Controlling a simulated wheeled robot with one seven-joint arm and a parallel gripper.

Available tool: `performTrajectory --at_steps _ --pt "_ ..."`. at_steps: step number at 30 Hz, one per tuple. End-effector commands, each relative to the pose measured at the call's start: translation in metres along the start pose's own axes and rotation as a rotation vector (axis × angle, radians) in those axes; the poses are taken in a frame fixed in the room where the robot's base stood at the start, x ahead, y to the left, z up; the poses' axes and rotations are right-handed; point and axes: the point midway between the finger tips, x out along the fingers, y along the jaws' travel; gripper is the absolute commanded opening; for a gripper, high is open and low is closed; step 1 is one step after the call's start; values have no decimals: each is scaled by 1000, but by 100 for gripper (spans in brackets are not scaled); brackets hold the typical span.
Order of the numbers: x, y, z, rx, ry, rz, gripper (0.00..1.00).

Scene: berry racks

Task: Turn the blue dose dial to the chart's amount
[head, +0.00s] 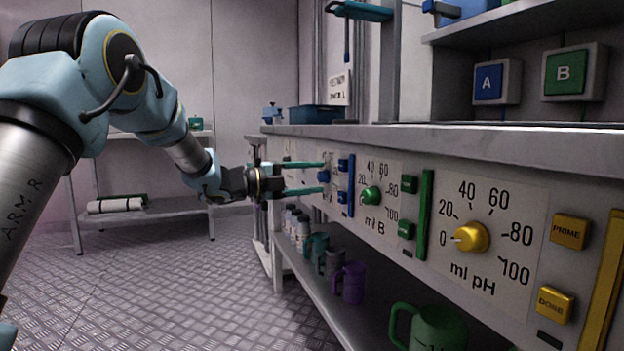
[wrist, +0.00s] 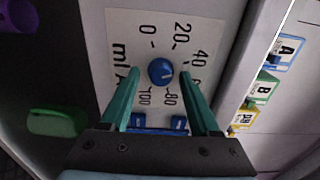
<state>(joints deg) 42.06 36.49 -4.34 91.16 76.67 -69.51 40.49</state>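The blue dose dial (wrist: 161,72) is a round knob on a white "ml A" plate (wrist: 119,25) with a scale from 0 to 100. A faint pale mark on its face seems to point toward the 60 to 80 side; I cannot read it exactly. In the head view the blue dial (head: 323,176) is small and partly between the teal fingers. My gripper (wrist: 160,73) is open, its fingers on either side of the dial with gaps showing. Contact does not show. A white sign (head: 338,88), possibly the chart, stands above the counter; its text is too small to read.
Blue buttons (head: 343,165) sit beside the blue dial. Along the panel are a green "ml B" dial (head: 371,195) and a yellow "ml pH" dial (head: 470,237). Mugs, including a purple one (head: 350,283), stand on the shelf below. The floor left is clear.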

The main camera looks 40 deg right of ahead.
Motion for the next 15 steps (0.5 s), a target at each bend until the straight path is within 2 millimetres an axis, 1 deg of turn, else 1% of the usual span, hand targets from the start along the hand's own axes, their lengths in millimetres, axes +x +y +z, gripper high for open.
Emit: performTrajectory --at_steps 10,13,15 --pt "-3 -1 1 0 -2 -1 69" --pt "-12 -2 1 0 -3 -1 69" --pt "-24 -2 2 0 -6 0 69"
